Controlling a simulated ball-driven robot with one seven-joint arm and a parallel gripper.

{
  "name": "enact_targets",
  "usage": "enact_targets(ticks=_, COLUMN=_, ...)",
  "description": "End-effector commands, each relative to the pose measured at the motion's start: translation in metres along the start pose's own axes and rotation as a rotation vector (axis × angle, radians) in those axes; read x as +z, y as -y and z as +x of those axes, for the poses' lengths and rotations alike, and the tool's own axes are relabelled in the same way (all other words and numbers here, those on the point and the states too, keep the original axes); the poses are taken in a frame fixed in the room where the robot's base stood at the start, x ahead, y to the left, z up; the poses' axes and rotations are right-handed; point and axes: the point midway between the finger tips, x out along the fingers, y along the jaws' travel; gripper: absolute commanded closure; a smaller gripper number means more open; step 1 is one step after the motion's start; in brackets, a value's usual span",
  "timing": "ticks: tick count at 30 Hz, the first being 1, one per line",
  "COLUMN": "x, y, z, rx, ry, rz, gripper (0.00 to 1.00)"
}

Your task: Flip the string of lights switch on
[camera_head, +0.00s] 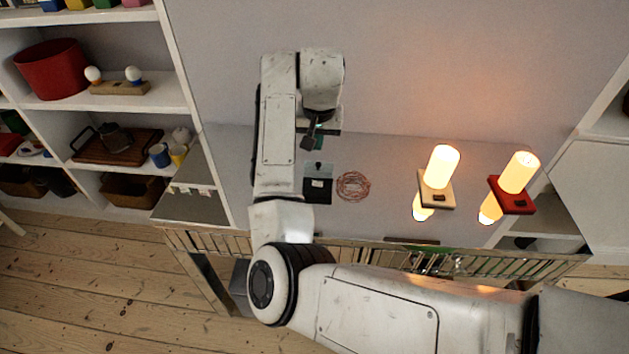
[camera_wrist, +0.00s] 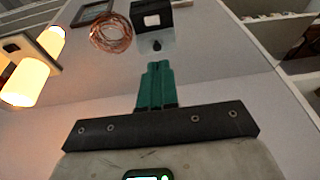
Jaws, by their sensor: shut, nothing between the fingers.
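The string of lights is a loose coppery coil (camera_head: 353,186) beside a small dark box (camera_head: 318,190) on the pale surface. The wrist view shows the coil (camera_wrist: 111,33) at top left and the box (camera_wrist: 152,38) at top centre, with a whitish square on it and a small knob-like part on its near edge. I cannot tell the switch position, and no glow shows on the coil. My gripper (camera_wrist: 157,66) has green fingers, shut and empty, pointing toward the box with a visible gap. In the head view my gripper (camera_head: 319,143) is behind the box, near the wall.
Two lit lamps stand to the right, one on a cream base (camera_head: 441,200), one on a red base (camera_head: 518,207). A metal rack (camera_head: 480,264) runs along the front edge. White shelves (camera_head: 130,103) with a red pot (camera_head: 52,69) stand left. Surface between coil and lamps is clear.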

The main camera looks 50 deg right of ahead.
Motion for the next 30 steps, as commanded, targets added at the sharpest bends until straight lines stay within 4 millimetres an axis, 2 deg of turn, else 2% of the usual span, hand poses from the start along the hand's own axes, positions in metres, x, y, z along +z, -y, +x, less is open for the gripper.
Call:
enact_targets(ticks=4, x=0.007, y=-0.002, z=0.004, rx=0.01, ry=0.005, rz=-0.002, gripper=1.0)
enact_targets(ticks=17, x=0.007, y=-0.003, z=0.007, rx=0.012, ry=0.006, rz=-0.002, gripper=1.0)
enact_targets(ticks=23, x=0.008, y=-0.004, z=0.034, rx=0.013, ry=0.009, rz=-0.002, gripper=1.0)
enact_targets(ticks=30, x=0.009, y=-0.004, z=0.081, rx=0.012, ry=0.01, rz=-0.002, gripper=1.0)
